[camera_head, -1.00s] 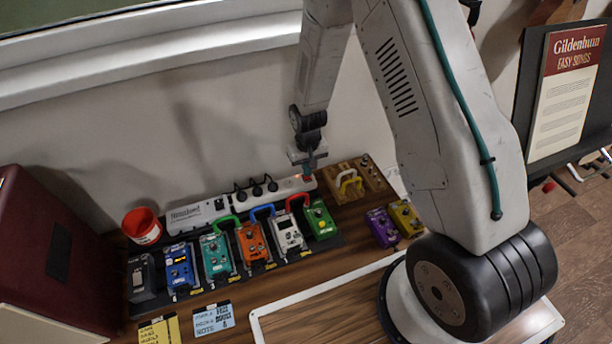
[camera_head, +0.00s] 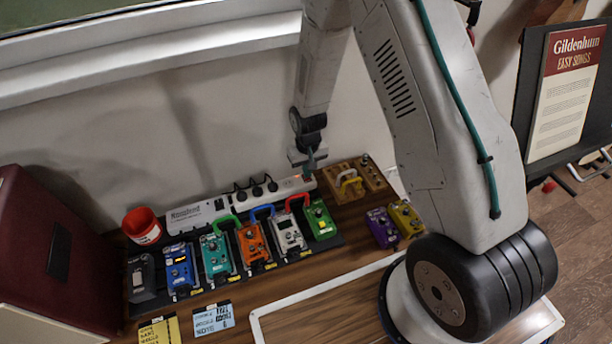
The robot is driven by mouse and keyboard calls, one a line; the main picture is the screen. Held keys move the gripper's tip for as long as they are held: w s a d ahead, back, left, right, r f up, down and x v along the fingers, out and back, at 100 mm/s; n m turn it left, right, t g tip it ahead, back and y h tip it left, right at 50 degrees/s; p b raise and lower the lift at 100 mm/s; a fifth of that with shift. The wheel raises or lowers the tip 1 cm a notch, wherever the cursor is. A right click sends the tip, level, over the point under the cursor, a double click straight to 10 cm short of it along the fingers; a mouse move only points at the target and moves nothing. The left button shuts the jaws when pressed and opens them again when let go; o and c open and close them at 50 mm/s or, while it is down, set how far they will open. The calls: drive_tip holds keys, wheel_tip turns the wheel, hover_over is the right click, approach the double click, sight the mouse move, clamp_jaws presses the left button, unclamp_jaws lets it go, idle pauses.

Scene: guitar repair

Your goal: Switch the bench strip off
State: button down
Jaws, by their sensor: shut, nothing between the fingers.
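The bench strip (camera_head: 287,186) is a long white power strip against the wall at the back of the bench, with several black plugs in it. My gripper (camera_head: 308,174) is shut and empty, pointing down at the strip's right end. Its fingertips are at or just above the strip there; I cannot tell whether they touch. They cover the area where a switch may be, so its position is hidden.
A row of coloured pedals (camera_head: 250,243) with curved patch cables stands just in front of the strip. A wooden box (camera_head: 373,176) with a yellow handle is close to the right. A red cup (camera_head: 141,226) stands at the left. My arm fills the right side.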

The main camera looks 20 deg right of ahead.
drive_tip(key=shift+f, duration=0.55)
drive_tip(key=shift+r, duration=3.55)
drive_tip(key=s+d+r, duration=0.1)
drive_tip(key=s+r, duration=1.4)
drive_tip(key=r, duration=0.2)
drive_tip(key=s+d+r+t, duration=0.1)
drive_tip(key=s+d+r, duration=0.1)
drive_tip(key=s+r, duration=1.3)
wheel_tip(320, 180, up, 4)
drive_tip(key=shift+f, duration=0.25)
